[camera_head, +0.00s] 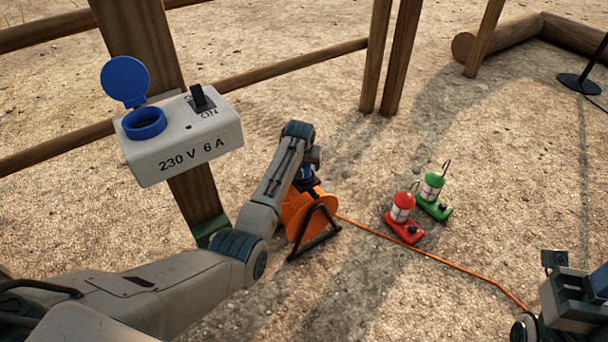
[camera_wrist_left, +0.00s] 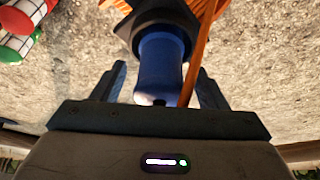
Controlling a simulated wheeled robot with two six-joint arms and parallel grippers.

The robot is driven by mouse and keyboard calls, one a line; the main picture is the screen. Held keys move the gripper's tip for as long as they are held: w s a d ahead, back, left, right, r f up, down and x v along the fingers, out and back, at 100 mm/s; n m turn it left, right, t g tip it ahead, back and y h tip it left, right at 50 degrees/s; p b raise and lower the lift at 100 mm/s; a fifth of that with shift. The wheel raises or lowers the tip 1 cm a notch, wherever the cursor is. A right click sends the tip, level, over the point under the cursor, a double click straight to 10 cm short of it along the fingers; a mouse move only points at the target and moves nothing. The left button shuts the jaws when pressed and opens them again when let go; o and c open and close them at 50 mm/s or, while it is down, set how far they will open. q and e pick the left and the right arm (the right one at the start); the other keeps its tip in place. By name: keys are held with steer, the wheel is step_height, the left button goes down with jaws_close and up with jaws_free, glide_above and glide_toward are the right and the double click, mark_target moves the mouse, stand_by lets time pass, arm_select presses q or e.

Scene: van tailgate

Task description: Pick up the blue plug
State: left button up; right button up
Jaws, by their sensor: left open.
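The blue plug (camera_wrist_left: 160,68) is large in the left wrist view, with a dark collar at its far end. My left gripper (camera_wrist_left: 160,76) is open, with one finger on each side of the plug. A gap shows beside each finger, so it is not clamped. In the head view the left gripper is at the orange cable reel (camera_head: 309,218), and my arm mostly hides it and the plug. My right wrist (camera_head: 572,300) is at the lower right edge; its fingers cannot be made out.
A grey socket box (camera_head: 182,137) with its blue lid (camera_head: 125,81) raised is on a wooden post. A red lantern (camera_head: 402,218) and a green lantern (camera_head: 434,195) stand right of the reel. An orange cable (camera_head: 430,252) runs across the sandy ground.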

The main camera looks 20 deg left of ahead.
arm_select(q)
steer(key=shift+w+f, duration=0.2)
steer(key=shift+f, duration=0.2)
steer(key=c, duration=1.1)
steer(key=shift+c, duration=0.3)
steer(key=shift+r, duration=0.2)
